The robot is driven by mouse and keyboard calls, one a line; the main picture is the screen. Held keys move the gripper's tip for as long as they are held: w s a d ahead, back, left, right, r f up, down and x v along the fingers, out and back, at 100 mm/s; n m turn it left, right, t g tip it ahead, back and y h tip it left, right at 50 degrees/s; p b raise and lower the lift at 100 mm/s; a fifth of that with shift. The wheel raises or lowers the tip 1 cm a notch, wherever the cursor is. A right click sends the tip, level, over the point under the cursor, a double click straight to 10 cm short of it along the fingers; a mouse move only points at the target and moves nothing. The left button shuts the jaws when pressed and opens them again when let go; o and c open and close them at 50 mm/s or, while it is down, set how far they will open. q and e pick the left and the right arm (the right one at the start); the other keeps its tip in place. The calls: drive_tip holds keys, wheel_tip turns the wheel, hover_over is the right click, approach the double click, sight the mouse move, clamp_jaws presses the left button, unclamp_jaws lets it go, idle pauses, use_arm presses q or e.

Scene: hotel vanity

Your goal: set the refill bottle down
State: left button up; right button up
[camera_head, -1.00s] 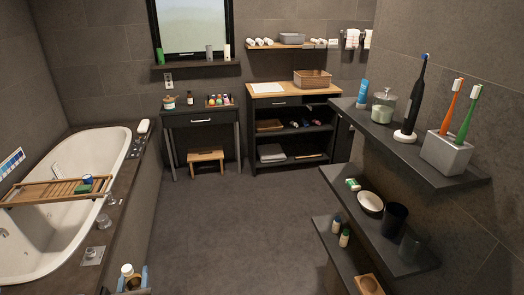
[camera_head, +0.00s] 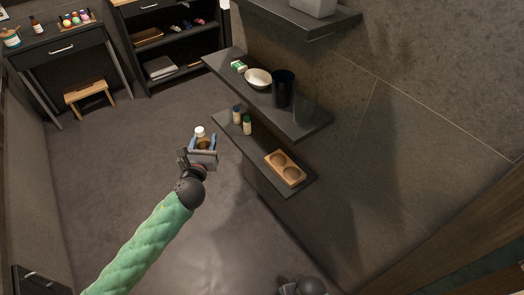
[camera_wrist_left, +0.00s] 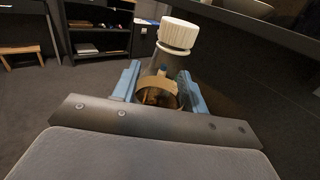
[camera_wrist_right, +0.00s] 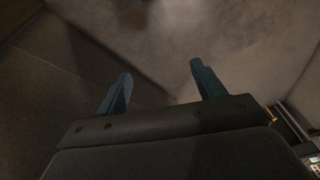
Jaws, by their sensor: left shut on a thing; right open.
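The refill bottle (camera_head: 200,132) has a white cap and a see-through body with a tan band. It is upright in my left gripper (camera_head: 202,143), which is shut on it over open floor, left of the lower wall shelf (camera_head: 254,160). In the left wrist view the bottle's cap (camera_wrist_left: 178,33) stands above the blue fingers (camera_wrist_left: 157,82). My right gripper (camera_wrist_right: 160,88) is open and empty in the right wrist view; in the head view only part of my right arm shows at the bottom edge.
The lower shelf holds two small bottles (camera_head: 242,120) and a wooden two-hole holder (camera_head: 286,168), with bare surface between them. The shelf above holds a white bowl (camera_head: 258,78), a dark cup (camera_head: 284,88) and a small green-and-white box (camera_head: 238,66). A wooden stool (camera_head: 89,95) stands at the back left.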

use_arm(q)
drive_tip(key=w+d+f+m+h+b, duration=0.1)
drive_tip(key=w+d+f+b, duration=0.1)
drive_tip(key=w+f+b, duration=0.45)
hover_over(263, 143)
wheel_tip(263, 143, down, 6)
drive_tip(key=shift+s+a+f, duration=0.1)
drive_tip(key=shift+a, duration=0.05)
drive_tip(key=shift+f+p, duration=0.3)
drive_tip(key=shift+f, duration=0.1)
use_arm(e)
drive_tip(key=a+r+t+y, duration=0.1)
drive_tip(key=a+r, duration=0.3)
drive_tip(key=r, duration=1.2)
drive_tip(key=shift+a+y, duration=0.15)
drive_tip(key=shift+y, duration=0.15)
use_arm(q)
drive_tip(key=shift+f, duration=0.1)
use_arm(e)
drive_tip(key=shift+f, duration=0.1)
